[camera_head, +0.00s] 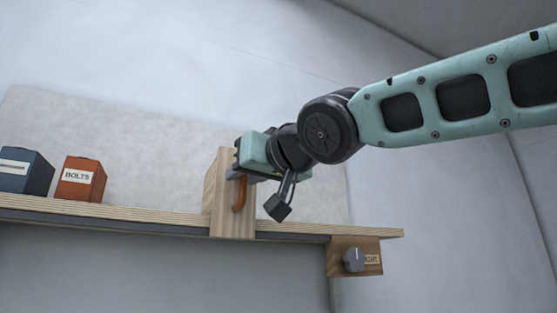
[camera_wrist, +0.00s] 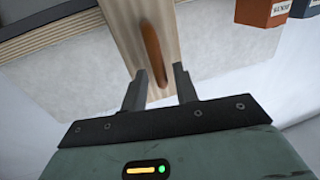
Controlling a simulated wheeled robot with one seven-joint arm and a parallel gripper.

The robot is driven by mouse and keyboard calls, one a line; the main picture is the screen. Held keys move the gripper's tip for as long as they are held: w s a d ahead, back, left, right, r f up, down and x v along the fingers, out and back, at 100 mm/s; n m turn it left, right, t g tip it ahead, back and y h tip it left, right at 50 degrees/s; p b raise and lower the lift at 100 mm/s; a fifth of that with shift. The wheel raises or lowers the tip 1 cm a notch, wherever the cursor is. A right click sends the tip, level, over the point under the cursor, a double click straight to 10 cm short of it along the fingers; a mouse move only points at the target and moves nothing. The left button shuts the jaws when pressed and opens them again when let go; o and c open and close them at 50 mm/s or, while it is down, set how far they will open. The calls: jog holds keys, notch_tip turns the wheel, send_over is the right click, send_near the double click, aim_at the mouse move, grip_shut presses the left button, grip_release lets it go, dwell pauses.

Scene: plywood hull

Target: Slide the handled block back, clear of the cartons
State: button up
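The handled block is a tall pale wooden block (camera_head: 216,195) with an orange-brown handle (camera_head: 240,193), upright on the shelf's front edge. In the wrist view the block (camera_wrist: 122,22) runs down from the top with its handle (camera_wrist: 152,48) facing me. My gripper (camera_head: 236,172) is at the upper part of the handle. In the wrist view its two fingers (camera_wrist: 159,72) stand apart on either side of the handle's near end, with gaps showing. The cartons are an orange one labelled BOLTS (camera_head: 80,183) and a dark blue one (camera_head: 25,175), left of the block; the orange carton (camera_wrist: 262,12) is at upper right in the wrist view.
The plywood shelf (camera_head: 130,213) runs across the view. A wooden box with a grey knob (camera_head: 354,260) and a partly hidden label hangs under its right end. Bare shelf lies between the orange carton and the block, and right of the block.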

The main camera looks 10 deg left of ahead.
jog(key=b+v, duration=0.6)
jog(key=v, duration=1)
jog(key=shift+s, duration=0.2)
jog(key=shift+d, duration=0.1)
notch_tip(320, 180, down, 36)
jog(key=w+g+h, duration=0.3)
jog(key=g+h, duration=0.3)
jog(key=h, duration=0.1)
jog(key=s+d+f+g+h, duration=0.1)
jog(key=s+d+f, duration=0.3)
jog(key=f, duration=0.4)
jog(key=s+d+f+g+h, duration=0.2)
jog(key=s+d+f, duration=0.3)
jog(key=f, duration=0.3)
jog(key=s+d+f+g+h, duration=0.1)
jog(key=s+d+f+g, duration=0.3)
jog(key=f, duration=0.4)
jog(key=shift+s+d+m+h, duration=0.3)
jog(key=shift+s+d+m, duration=0.05)
jog(key=shift+d+m, duration=0.1)
